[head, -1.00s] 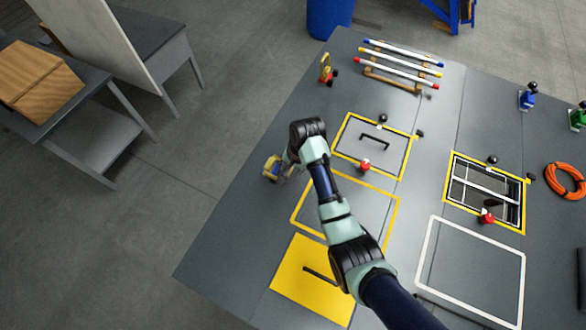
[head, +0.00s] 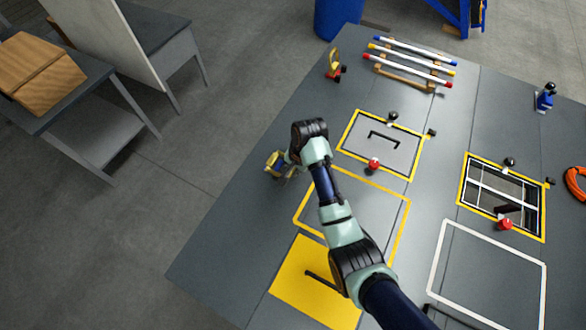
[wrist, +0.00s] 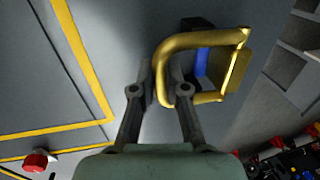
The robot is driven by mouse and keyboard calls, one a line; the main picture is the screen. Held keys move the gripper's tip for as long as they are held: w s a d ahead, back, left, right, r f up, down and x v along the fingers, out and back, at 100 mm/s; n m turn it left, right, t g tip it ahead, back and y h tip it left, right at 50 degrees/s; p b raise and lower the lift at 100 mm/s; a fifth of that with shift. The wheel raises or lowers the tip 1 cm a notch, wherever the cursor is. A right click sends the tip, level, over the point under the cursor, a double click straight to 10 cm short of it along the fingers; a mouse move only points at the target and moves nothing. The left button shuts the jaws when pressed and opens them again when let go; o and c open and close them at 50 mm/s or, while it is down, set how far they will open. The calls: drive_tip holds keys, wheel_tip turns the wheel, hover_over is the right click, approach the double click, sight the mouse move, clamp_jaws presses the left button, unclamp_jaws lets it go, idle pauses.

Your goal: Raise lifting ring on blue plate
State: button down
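The lifting ring, a yellow loop, stands at the table's left edge in the head view (head: 273,163). It fills the upper right of the wrist view (wrist: 238,70), and a piece of the blue plate (wrist: 201,62) shows through it. My gripper (wrist: 160,72) is at the ring's near-left bar, with its two dark fingers spread a little and the bar overlapping the space between their tips. I cannot tell whether the fingers press on the bar. In the head view my arm's end covers the gripper and part of the ring.
A second yellow ring on a red base (head: 333,67) stands farther back along the table edge. A yellow-framed hatch with a black handle (head: 384,143) and red knob (head: 374,163) lies right of my arm. Colored rods (head: 412,60) lie at the back. Floor is beyond the left edge.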

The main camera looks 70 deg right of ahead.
drive_tip(key=shift+w+r+p, duration=0.15)
drive_tip(key=shift+r+p, duration=0.7)
drive_tip(key=shift+p, duration=0.15)
drive_tip(key=shift+w+r+p, duration=0.1)
drive_tip(key=shift+r+p, duration=0.7)
drive_tip(key=shift+p, duration=0.2)
drive_tip(key=shift+w, duration=0.1)
drive_tip(key=shift+f, duration=0.1)
